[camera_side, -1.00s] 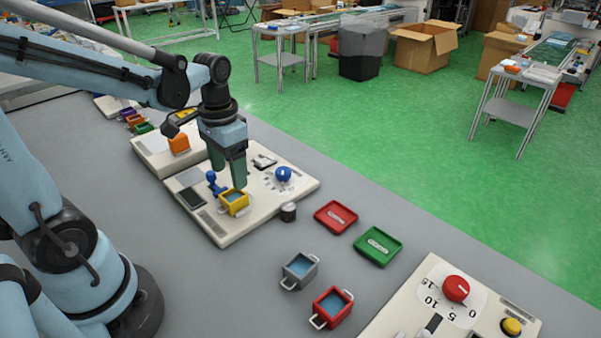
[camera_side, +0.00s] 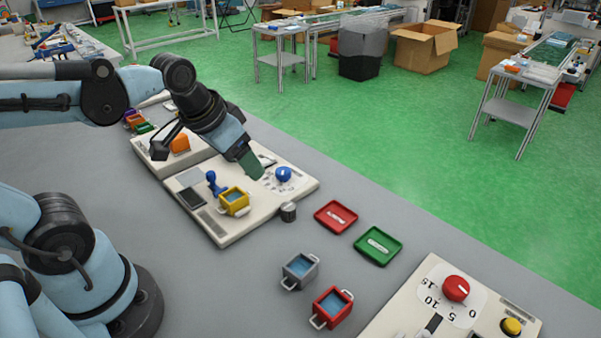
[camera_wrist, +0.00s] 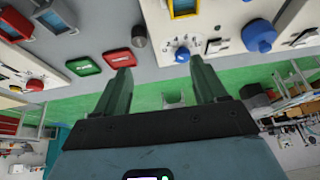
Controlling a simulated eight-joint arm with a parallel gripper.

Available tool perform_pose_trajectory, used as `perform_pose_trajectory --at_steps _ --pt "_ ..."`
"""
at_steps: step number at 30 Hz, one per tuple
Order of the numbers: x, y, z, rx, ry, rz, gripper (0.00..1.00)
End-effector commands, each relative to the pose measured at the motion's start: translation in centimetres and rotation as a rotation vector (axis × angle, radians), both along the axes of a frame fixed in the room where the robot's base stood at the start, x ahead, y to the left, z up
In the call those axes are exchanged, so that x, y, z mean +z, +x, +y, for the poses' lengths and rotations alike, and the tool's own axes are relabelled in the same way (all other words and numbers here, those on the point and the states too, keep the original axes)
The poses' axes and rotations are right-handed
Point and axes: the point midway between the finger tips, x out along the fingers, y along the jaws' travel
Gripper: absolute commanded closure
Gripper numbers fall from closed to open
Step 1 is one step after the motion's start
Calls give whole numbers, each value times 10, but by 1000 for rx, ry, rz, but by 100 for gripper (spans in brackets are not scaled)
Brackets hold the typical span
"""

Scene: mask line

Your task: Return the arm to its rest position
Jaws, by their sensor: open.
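My gripper (camera_side: 250,165) hangs tilted above the middle panel (camera_side: 236,240), near its blue knob (camera_side: 283,174). In the wrist view its two green fingers (camera_wrist: 163,75) are apart with nothing between them. The yellow container (camera_side: 234,200) with blue contents sits on the panel, clear of my gripper, beside a small blue upright part (camera_side: 212,183). The yellow container also shows at the top edge of the wrist view (camera_wrist: 184,15).
A red tray (camera_side: 336,217), a green tray (camera_side: 378,246), a grey container (camera_side: 299,270) and a red container (camera_side: 332,307) stand on the grey table. A panel with a red knob (camera_side: 456,289) and yellow button (camera_side: 511,327) is at front right. An orange part (camera_side: 180,144) is on the back panel.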

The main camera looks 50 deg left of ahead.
Motion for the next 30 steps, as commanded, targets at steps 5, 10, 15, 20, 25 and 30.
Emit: perform_pose_trajectory --at_steps 5,10,15,20,25,30 --pt "-4 -1 -15 -8 -20 -141 29" --pt "-4 0 -18 -8 -27 -176 29" --pt "-4 0 -18 -7 -28 -174 29" --pt "-4 0 -18 -8 -26 -173 29" --pt "-4 0 -18 -8 -26 -173 29" --pt "-4 0 -18 -8 -26 -172 29"
